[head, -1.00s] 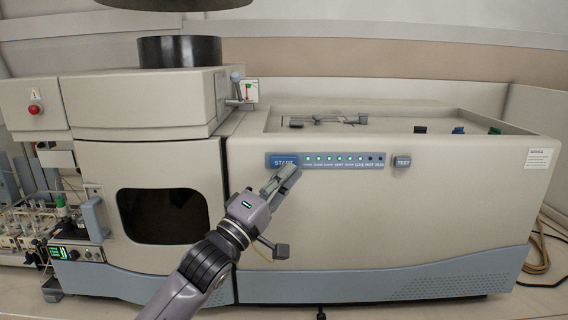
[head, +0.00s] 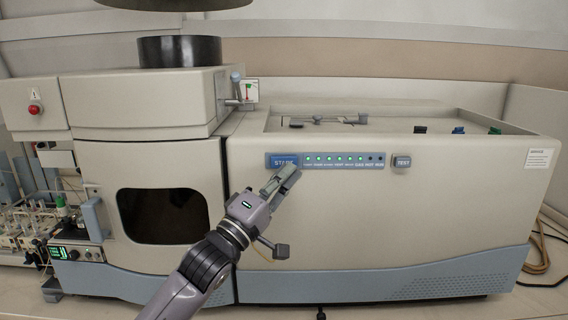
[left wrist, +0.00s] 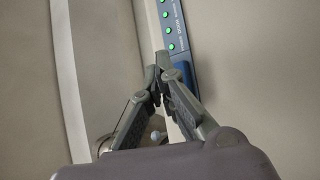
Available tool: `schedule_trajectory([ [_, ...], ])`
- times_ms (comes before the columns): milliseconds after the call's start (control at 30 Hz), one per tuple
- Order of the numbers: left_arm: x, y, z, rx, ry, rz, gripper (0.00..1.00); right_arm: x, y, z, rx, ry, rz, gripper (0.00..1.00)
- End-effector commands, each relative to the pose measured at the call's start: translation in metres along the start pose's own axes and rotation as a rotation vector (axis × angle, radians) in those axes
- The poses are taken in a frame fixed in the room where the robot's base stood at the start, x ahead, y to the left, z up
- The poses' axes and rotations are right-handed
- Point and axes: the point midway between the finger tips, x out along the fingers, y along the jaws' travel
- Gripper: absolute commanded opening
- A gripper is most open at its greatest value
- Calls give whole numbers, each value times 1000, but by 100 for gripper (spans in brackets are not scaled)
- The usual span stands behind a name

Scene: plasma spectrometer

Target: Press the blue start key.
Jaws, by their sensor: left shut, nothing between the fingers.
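The blue start key (head: 279,161) sits at the left end of the panel strip on the front of the spectrometer (head: 340,215). In the left wrist view, part of the blue key (left wrist: 186,72) shows beside and behind my fingertips. My left gripper (head: 291,169) is shut and empty, its fingertips at the key's lower right edge in the head view. It also shows in the left wrist view (left wrist: 160,75). I cannot tell whether the fingertips touch the key. My right gripper is not in view.
A row of several green lights (head: 332,158) runs right of the key, with dark ones at its end. A grey test key (head: 402,162) is further right. A grey latch (head: 279,250) sticks out below. A red button (head: 35,109) is far left.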

Motion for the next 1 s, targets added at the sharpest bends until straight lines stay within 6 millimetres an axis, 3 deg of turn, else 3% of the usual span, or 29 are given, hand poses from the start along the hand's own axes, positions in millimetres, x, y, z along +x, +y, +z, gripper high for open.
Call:
schedule_trajectory([
  [1000,9,-6,-6,1,0,0,0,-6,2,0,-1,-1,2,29],
])
